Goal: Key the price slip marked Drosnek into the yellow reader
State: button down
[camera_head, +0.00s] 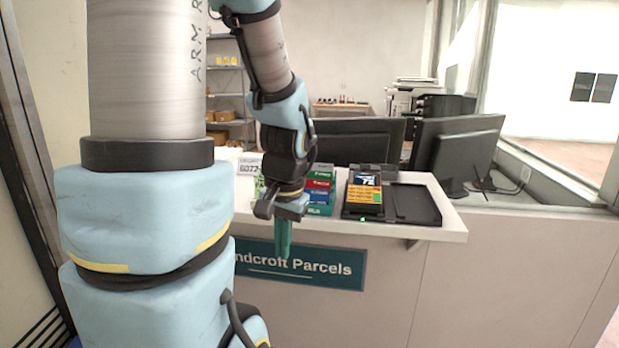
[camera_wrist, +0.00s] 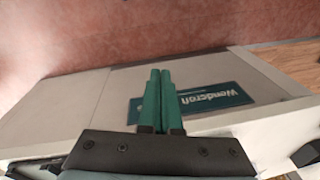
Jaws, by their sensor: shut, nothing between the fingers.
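The yellow reader (camera_head: 364,194) stands on the counter in the head view: a dark body with a small lit screen at its top, yellow keys and a small green light at its front. A white slip or card (camera_head: 250,167) with large print, which looks like digits, stands left of my wrist, partly hidden by my arm. I cannot read the name Drosnek on anything. My gripper (camera_head: 284,252) is shut and empty, its green fingers pointing down in front of the counter's front edge. In the wrist view its fingers (camera_wrist: 161,76) lie together, pointing at the counter front and floor.
A stack of green, red and blue labelled boxes (camera_head: 321,188) stands left of the reader. A black tray (camera_head: 412,207) lies to its right. The counter (camera_head: 452,225) bears a green Parcels sign (camera_head: 325,270) on its front. Monitors (camera_head: 460,145) stand behind.

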jog(key=s+a+n, duration=0.1)
jog(key=n, duration=0.1)
jog(key=f+n+h, duration=0.1)
jog(key=shift+s+a+n, duration=0.35)
jog(key=shift+n, duration=0.05)
jog(key=c, duration=1.6)
grip_release()
